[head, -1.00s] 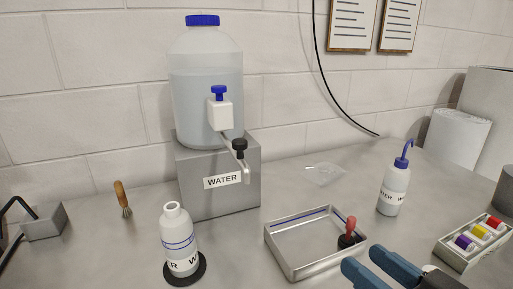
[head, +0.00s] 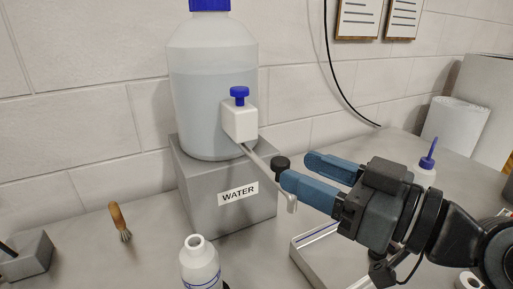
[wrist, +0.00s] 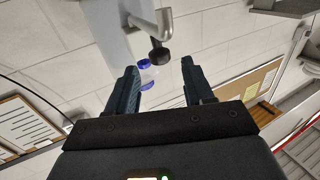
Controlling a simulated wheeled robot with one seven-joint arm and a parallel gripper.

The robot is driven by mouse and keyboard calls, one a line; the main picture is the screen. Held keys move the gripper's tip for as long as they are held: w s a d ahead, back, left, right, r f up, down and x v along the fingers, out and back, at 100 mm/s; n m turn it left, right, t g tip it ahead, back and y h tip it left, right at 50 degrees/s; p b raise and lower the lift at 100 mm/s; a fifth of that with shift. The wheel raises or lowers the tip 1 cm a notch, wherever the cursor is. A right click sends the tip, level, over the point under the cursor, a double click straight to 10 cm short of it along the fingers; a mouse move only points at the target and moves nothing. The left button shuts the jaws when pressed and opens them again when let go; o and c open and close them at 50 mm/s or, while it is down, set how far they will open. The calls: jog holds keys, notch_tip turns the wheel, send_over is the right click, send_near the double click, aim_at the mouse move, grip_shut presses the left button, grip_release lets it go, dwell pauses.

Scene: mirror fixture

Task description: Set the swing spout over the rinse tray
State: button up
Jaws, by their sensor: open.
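The swing spout (head: 264,167) is a thin grey metal tube sloping down right from the white tap block (head: 239,121), with a bent-down tip and a black knob (head: 281,163). My gripper (head: 296,170) is open, its blue fingers reaching from the right to the knob. In the wrist view, the knob (wrist: 159,54) stands between the fingertip lines of my gripper (wrist: 160,69), with no clear contact; the spout (wrist: 148,29) rises beyond. The rinse tray (head: 303,243) is metal, partly hidden by my gripper and cut off below. The spout tip appears behind its far left corner.
The water jug (head: 211,95) stands on a grey block (head: 205,200). A white bottle (head: 199,262) stands in front, left of the tray. A wash bottle (head: 427,170) is partly hidden behind my gripper. A brush (head: 119,220) lies at left.

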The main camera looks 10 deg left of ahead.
aim_at(274, 158)
jog(key=p+x, duration=0.1)
jog(key=x, duration=0.6)
jog(key=shift+p, duration=0.3)
grip_shut()
jog(key=shift+r, duration=0.1)
